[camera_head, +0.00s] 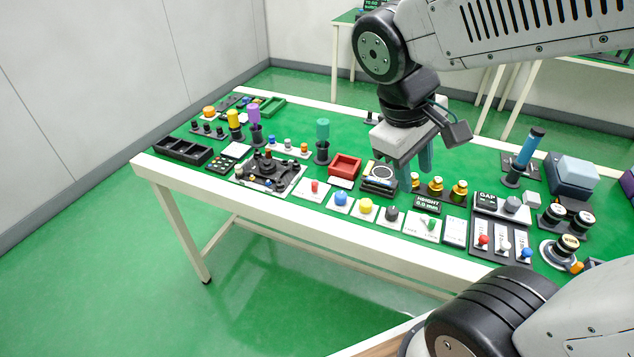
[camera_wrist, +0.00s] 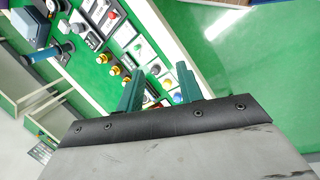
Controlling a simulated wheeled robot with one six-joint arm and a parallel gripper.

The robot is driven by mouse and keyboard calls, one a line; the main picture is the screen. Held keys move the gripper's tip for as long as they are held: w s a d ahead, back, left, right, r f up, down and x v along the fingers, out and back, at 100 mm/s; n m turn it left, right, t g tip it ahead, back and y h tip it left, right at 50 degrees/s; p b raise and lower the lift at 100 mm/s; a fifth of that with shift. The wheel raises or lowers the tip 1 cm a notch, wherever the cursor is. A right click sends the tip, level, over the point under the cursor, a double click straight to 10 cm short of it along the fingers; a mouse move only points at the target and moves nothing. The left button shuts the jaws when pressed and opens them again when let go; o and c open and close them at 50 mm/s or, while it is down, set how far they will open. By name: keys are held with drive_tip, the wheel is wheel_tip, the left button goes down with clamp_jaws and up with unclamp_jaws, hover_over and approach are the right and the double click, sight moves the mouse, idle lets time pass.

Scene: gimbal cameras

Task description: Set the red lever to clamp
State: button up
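A red-knobbed lever (camera_head: 483,239) stands on a dark panel with white label strips (camera_head: 500,243), at the right front of the green table. A white-knobbed lever (camera_head: 505,247) and a blue-knobbed lever (camera_head: 527,253) stand beside it on the same panel. The strip lettering is too small to read, so I cannot tell which position is clamp. My gripper (camera_head: 416,172) hangs above the table's middle, up and left of the lever panel, apart from it. Its two green fingers are spread with nothing between them; they also show spread in the wrist view (camera_wrist: 160,88).
A grey GAP box (camera_head: 501,207) stands just behind the lever panel. Brass-topped knobs (camera_head: 437,187) stand near my gripper. Buttons and switches (camera_head: 365,207) line the front edge.

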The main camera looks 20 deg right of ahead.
drive_tip(key=w+f+n+h, duration=0.4)
drive_tip(key=w+n, duration=0.2)
drive_tip(key=w, duration=0.3)
drive_tip(key=n+t+h, duration=0.4)
drive_tip(key=n+t, duration=0.4)
drive_tip(key=n, duration=0.7)
approach(315, 182)
drive_tip(key=shift+x, duration=1.15)
drive_tip(key=x, duration=0.7)
drive_tip(key=shift+w+d+f, duration=0.15)
drive_tip(key=shift+d+f, duration=0.1)
drive_tip(key=shift+f, duration=0.15)
drive_tip(key=shift+c, duration=0.4)
